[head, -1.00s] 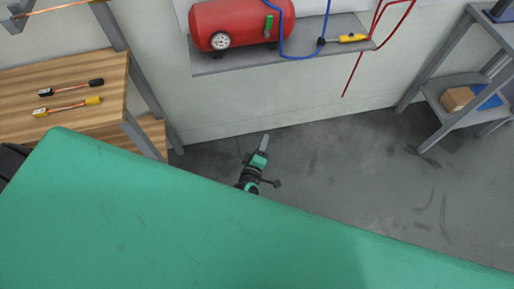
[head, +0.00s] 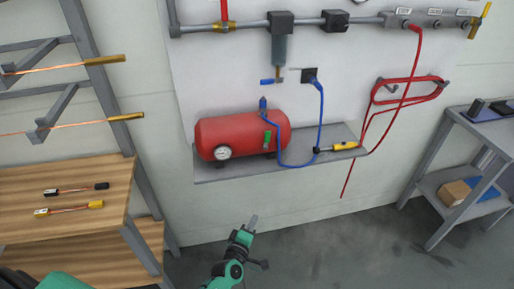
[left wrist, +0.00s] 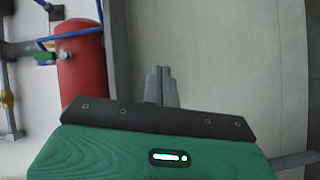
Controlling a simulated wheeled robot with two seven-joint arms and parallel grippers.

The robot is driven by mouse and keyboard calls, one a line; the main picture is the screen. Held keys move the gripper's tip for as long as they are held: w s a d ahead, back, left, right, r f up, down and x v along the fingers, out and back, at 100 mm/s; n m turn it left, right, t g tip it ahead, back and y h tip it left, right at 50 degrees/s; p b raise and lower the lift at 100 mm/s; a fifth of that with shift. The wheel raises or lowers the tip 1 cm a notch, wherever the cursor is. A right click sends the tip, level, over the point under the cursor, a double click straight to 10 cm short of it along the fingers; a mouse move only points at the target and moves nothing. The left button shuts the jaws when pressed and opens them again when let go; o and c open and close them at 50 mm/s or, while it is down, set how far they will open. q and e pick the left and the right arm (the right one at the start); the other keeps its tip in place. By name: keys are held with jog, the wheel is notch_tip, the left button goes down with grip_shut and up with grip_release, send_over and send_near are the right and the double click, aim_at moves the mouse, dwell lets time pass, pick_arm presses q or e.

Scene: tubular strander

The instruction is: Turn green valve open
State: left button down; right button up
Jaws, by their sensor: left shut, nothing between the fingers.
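The green valve handle (head: 267,139) is a small green lever on the front right of a red tank (head: 240,130), which lies on a grey wall shelf. In the left wrist view the green valve handle (left wrist: 44,56) shows at the upper left, beside the red tank (left wrist: 82,70). My left gripper (head: 253,219) is below and in front of the shelf, apart from the valve. Its fingers are closed together and empty, as the left wrist view (left wrist: 160,72) also shows. My right gripper is not in view.
The grey shelf (head: 210,175) also holds a yellow-handled air tool (head: 345,146) on a blue hose. A wooden bench (head: 100,225) with cables stands at the left. A grey metal rack (head: 440,190) stands at the right. Floor between them is clear.

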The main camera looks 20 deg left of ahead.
pick_arm(q)
jog(key=w+a+r+h+p, duration=0.1)
jog(key=a+r, duration=0.2)
jog(key=r, duration=0.4)
jog(key=w+a+r+h+p, duration=0.1)
jog(key=w+a+r, duration=0.1)
jog(key=r, duration=0.4)
jog(key=h+p, duration=0.1)
send_near(267, 141)
jog(key=s+a+r, duration=0.2)
jog(key=s+a, duration=0.3)
jog(key=a, duration=0.1)
jog(key=p+x, duration=0.2)
jog(key=x, duration=0.8)
jog(key=shift+p, duration=0.3)
jog(key=shift+w+d+p, duration=0.5)
jog(key=shift+w+d, duration=0.2)
jog(key=shift+d, duration=0.35)
jog(key=shift+w+d+f, duration=0.25)
jog(key=shift+w+d, duration=0.05)
jog(key=shift+d, duration=0.4)
jog(key=shift+w+m+p, duration=0.1)
jog(key=shift+m+p, duration=0.2)
